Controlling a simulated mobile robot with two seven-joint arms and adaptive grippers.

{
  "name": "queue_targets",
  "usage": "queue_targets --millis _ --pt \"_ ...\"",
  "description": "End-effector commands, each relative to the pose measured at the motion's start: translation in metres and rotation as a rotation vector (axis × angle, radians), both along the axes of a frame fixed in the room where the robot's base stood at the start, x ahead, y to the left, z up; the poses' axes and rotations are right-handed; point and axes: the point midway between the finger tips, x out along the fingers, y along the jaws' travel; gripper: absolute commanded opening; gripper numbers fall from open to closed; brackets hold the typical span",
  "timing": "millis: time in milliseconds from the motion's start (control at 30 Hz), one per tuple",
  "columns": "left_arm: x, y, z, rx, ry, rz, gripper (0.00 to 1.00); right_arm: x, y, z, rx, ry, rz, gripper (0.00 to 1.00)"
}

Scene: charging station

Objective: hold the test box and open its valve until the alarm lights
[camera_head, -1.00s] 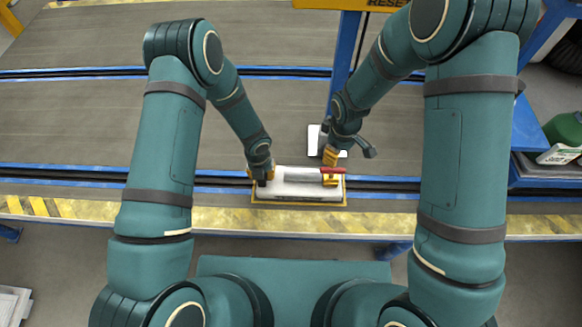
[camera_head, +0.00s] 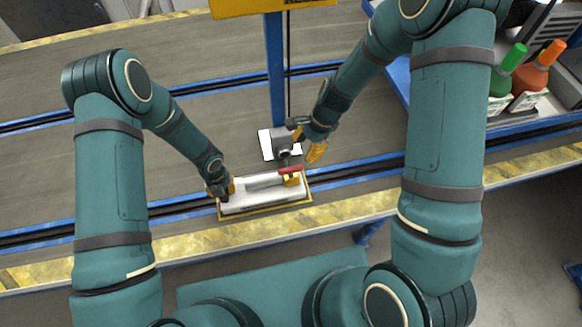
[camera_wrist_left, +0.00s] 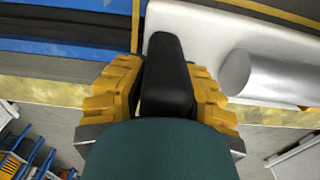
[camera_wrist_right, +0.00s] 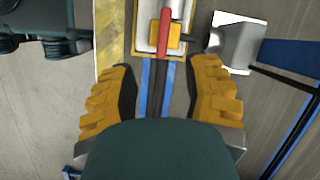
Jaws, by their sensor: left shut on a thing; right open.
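The test box (camera_head: 265,204) is a pale box with a yellow rim and a silver cylinder (camera_wrist_left: 265,80) on top. At its right end is a yellow valve block (camera_head: 291,179) with a red lever (camera_head: 290,169), lying roughly along the box. The lever also shows in the right wrist view (camera_wrist_right: 164,28). My left gripper (camera_head: 219,188) is shut on a black handle (camera_wrist_left: 166,75) at the box's left end. My right gripper (camera_head: 305,145) is open and empty, behind and apart from the lever. No lit alarm shows.
A grey device (camera_head: 283,138) by a white plate (camera_head: 266,146) stands just behind the box, close to my right gripper. A blue post (camera_head: 274,70) rises behind it. Green (camera_head: 507,70) and orange (camera_head: 538,70) bottles stand on the right. The grey conveyor surface on the left is clear.

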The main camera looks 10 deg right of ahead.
Motion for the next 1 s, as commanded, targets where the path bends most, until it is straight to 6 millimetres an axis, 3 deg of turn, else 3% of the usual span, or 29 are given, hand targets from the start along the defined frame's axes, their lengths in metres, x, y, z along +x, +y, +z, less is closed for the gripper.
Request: queue_targets --millis 133,367,800,1000 --pt "-0.002 0.000 -0.002 0.000 0.004 0.000 0.00 0.002 -0.004 0.002 0.031 0.058 -0.196 0.48" --pt "-0.002 0.000 -0.002 0.000 0.004 -0.001 0.00 0.002 -0.002 -0.006 0.043 0.086 -0.277 0.48" --pt "-0.002 0.000 -0.002 0.000 0.005 -0.001 0.00 0.002 0.028 -0.079 0.042 0.086 -0.273 0.48" --pt "-0.002 0.000 -0.002 0.000 0.005 -0.001 0.00 0.002 0.037 -0.101 0.042 0.084 -0.272 0.48"
